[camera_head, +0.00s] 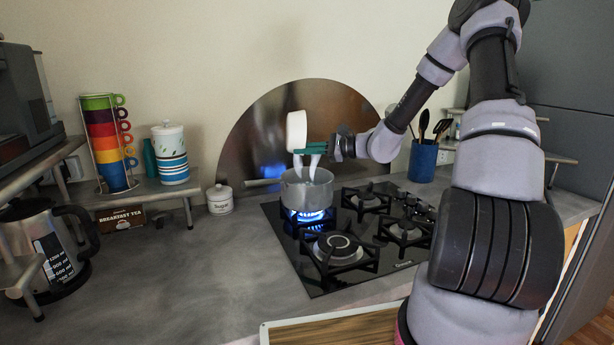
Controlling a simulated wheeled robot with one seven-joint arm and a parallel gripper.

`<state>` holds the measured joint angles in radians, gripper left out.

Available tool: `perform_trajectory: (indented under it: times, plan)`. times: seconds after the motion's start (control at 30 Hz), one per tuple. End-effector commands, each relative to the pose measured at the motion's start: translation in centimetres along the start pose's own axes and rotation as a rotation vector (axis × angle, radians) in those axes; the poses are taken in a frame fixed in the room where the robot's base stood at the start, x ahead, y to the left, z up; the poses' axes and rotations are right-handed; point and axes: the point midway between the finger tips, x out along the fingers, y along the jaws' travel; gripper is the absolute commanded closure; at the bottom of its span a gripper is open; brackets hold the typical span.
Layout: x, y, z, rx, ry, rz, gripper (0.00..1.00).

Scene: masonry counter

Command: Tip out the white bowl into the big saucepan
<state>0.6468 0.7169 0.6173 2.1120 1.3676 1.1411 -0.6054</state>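The white bowl (297,130) is tipped on its side above the big saucepan (305,192). My gripper (308,152) is at the bowl's lower edge, with its green and white fingers over the pan. The fingers appear to hold the bowl's rim, but the contact is small and partly hidden. The metal saucepan stands on the back left burner, over a blue flame, with its handle pointing left. The inside of the bowl and the contents of the pan cannot be made out.
The black gas hob (340,285) has several empty burners. A round metal splash plate (250,130) stands behind the pan. A small white lidded pot (220,200) is left of it. A blue utensil holder (422,160) stands right. A kettle (50,245) is far left.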

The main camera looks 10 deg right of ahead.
Motion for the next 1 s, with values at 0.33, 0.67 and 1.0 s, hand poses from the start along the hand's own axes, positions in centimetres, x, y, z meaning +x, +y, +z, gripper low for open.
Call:
perform_trajectory:
  times: [0.33, 0.67, 1.0]
  plan:
    - [0.7, 0.3, 0.1, -0.093, 0.187, 0.119, 1.0]
    - [2.8, 0.9, 0.8, -0.157, 0.3, 0.196, 1.0]
    - [3.4, 1.3, 0.6, -0.264, 0.511, 0.331, 1.0]
